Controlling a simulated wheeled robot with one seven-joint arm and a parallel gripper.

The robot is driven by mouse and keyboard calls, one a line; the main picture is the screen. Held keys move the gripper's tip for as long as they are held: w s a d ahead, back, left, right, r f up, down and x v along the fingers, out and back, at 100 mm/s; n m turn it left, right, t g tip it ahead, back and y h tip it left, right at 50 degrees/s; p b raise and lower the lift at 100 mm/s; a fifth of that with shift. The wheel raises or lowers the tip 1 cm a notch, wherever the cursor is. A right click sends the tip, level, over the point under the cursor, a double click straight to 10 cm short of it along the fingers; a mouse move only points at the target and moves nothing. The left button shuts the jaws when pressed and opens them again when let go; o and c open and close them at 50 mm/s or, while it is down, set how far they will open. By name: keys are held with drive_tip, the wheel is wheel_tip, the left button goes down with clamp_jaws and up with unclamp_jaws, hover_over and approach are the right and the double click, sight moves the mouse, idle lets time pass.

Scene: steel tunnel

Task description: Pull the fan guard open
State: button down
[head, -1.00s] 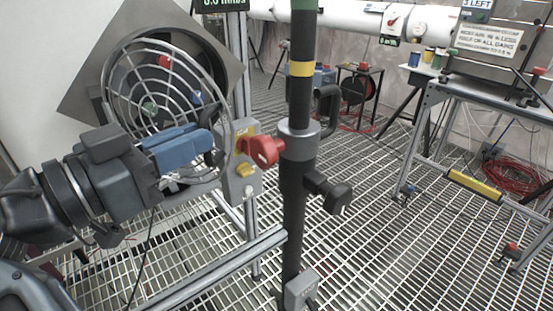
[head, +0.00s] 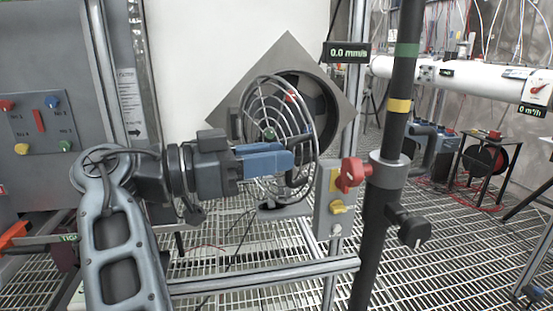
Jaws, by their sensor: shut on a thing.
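The fan guard (head: 251,104), a round grey wire cage of rings and spokes, stands at an angle out from the fan. The fan's square grey plate (head: 338,78) is set like a diamond, with a dark round opening (head: 322,100) behind the guard. My gripper (head: 290,160) has blue fingers, shut on the guard near its right side. The fingers hide part of the lower wires and the exact grip spot.
A metal rail (head: 265,278) runs low in front. A button panel (head: 42,125) is at left.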

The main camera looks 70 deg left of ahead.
drive_tip(key=shift+s+a+r+n+y, duration=0.1)
drive_tip(key=shift+s+a+n+y, duration=0.2)
drive_tip(key=shift+s+a, duration=0.3)
drive_tip(key=c, duration=1.4)
unclamp_jaws()
drive_tip(key=shift+o, duration=1)
drive_tip(key=shift+a, duration=0.1)
drive_tip(key=shift+o, duration=0.2)
drive_tip(key=shift+w, duration=0.15)
drive_tip(key=s, duration=0.7)
drive_tip(key=shift+s+d, duration=0.35)
drive_tip(key=shift+d, duration=0.1)
